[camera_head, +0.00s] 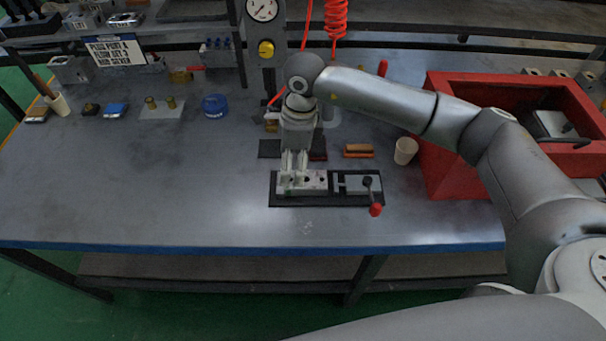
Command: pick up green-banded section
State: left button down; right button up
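My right gripper (293,168) points down at the left part of a pale metal valve block (316,182). Its two fingers show slightly apart, with the tips at the block. I cannot tell whether they are shut on it. The block sits in a black clamp fixture (325,201) in the middle of the bench. Small coloured marks show on the block, but no green band is clear at this size, and the fingers hide part of it. My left gripper is not in view.
The fixture's clamp has a red-knobbed handle (376,210) at the right. Behind are a brown-orange brush-like block (358,151) and a pale cup (405,151). A red crate (452,176) stands at the right. A blue round container (214,106) stands farther left. The bench's left front is clear.

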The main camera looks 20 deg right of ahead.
jog(key=d, duration=0.1)
jog(key=w+d+h, duration=0.1)
jog(key=d, duration=0.1)
jog(key=shift+w+d+r+h, duration=0.15)
jog(key=shift+h, duration=0.15)
jog(key=p, duration=0.1)
send_over(306, 178)
notch_tip(306, 178, down, 5)
jog(key=shift+r, duration=0.2)
jog(key=f+p, duration=0.1)
jog(key=f, duration=0.1)
jog(key=f+p, duration=0.1)
jog(key=f, duration=0.1)
jog(key=shift+s+f, duration=0.2)
jog(key=shift+f, duration=0.15)
jog(key=shift+w+f, duration=0.1)
jog(key=shift+f, duration=0.4)
jog(key=c, duration=1.5)
